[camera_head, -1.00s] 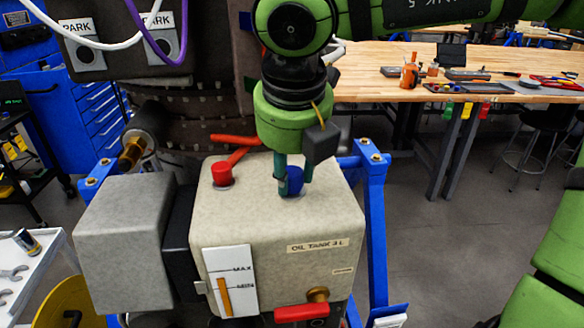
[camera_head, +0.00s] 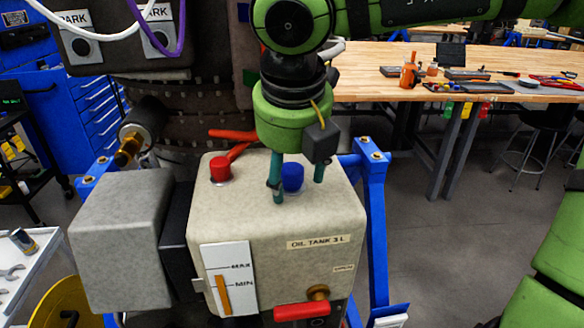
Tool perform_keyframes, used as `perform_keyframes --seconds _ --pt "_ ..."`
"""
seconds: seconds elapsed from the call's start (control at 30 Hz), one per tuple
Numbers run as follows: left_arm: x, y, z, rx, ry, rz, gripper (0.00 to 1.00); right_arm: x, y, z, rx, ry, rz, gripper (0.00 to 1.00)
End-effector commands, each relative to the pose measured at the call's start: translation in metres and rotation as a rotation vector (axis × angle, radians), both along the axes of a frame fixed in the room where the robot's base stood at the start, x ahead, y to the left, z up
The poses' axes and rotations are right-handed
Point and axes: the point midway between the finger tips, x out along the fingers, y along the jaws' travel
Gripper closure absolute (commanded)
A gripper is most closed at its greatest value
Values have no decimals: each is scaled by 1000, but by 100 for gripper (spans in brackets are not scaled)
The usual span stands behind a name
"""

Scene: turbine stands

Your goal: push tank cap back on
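The oil tank (camera_head: 275,225) is a beige box with an "OIL TANK 3 L" label and a MAX/MIN gauge on its front. A blue cap (camera_head: 293,177) sits on the tank's top. The fingers appear clear of the cap's sides. How firmly the blue cap is seated cannot be told. My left gripper is not in view.
A blue frame (camera_head: 375,230) stands right of the tank, and a grey box (camera_head: 125,235) joins its left side. A red handle (camera_head: 302,312) sticks out at the lower front. A wooden workbench (camera_head: 450,75) with tools stands behind to the right.

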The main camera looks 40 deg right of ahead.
Motion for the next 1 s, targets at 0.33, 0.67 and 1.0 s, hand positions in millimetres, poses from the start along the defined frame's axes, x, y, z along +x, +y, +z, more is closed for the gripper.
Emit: perform_keyframes --seconds 0.33,0.67,1.0 --pt "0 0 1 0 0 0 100 1 0 3 0 -6 1 32" --pt "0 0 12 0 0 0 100 -5 4 26 0 -8 1 32" --pt "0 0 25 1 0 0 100 -12 8 53 -1 -9 1 32"
